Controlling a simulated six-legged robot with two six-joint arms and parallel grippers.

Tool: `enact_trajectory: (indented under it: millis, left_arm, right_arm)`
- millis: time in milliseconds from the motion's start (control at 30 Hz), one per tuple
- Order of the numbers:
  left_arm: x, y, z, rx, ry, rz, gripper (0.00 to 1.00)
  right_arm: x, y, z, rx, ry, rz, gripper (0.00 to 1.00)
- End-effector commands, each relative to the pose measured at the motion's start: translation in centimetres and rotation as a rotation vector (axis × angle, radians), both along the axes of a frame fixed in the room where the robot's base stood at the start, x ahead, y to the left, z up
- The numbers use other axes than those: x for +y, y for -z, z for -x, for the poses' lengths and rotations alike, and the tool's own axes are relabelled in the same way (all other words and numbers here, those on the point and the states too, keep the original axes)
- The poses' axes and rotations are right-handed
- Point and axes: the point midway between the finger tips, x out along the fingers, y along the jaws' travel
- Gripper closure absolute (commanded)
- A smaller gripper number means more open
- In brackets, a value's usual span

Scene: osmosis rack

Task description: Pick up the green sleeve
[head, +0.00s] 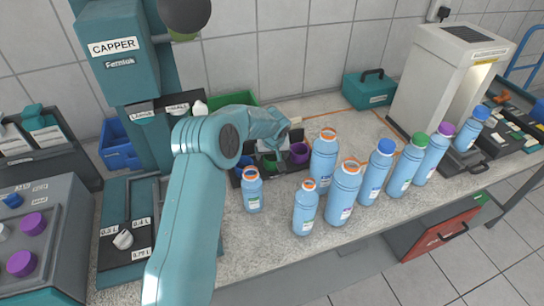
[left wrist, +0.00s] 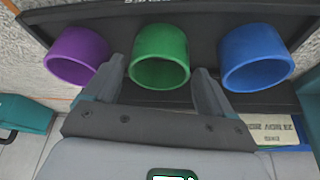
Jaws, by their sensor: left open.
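The green sleeve (left wrist: 160,56) is a short open ring in a dark rack (left wrist: 205,22), between a purple sleeve (left wrist: 77,54) and a blue sleeve (left wrist: 256,55). My left gripper (left wrist: 159,88) is open and empty, its two fingers apart and pointing toward the green sleeve, one near each side. I cannot tell whether they touch it. In the head view my left arm reaches over the bench to the rack, and the purple sleeve (head: 299,152) shows right of the hand; the green sleeve (head: 269,160) is partly hidden. My right gripper is not in view.
The capper (head: 120,48) stands at left, a teal box (head: 368,90) behind. The front bench surface (head: 262,245) is clear.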

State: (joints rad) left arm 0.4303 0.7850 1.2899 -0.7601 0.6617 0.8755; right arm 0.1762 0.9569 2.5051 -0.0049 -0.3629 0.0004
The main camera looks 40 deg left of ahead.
Motion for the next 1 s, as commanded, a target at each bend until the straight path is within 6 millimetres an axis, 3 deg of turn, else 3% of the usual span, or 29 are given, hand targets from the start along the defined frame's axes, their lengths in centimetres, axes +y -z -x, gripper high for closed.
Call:
enact_trajectory:
  millis: [133,367,500,1000]
  left_arm:
    - [0.4,1.4,-0.4,0.000,-0.001,0.001,0.15]
    - [0.5,1.6,-0.4,-0.001,0.000,0.000,0.15]
    - [0.5,1.6,-0.4,-0.001,0.000,0.001,0.53]
    - [0.4,0.9,-0.5,-0.001,0.000,0.000,0.54]
  right_arm:
    - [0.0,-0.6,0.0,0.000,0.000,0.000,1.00]
    - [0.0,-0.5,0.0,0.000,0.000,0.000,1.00]
    - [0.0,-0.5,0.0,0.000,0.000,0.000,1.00]
    - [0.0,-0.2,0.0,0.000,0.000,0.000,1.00]
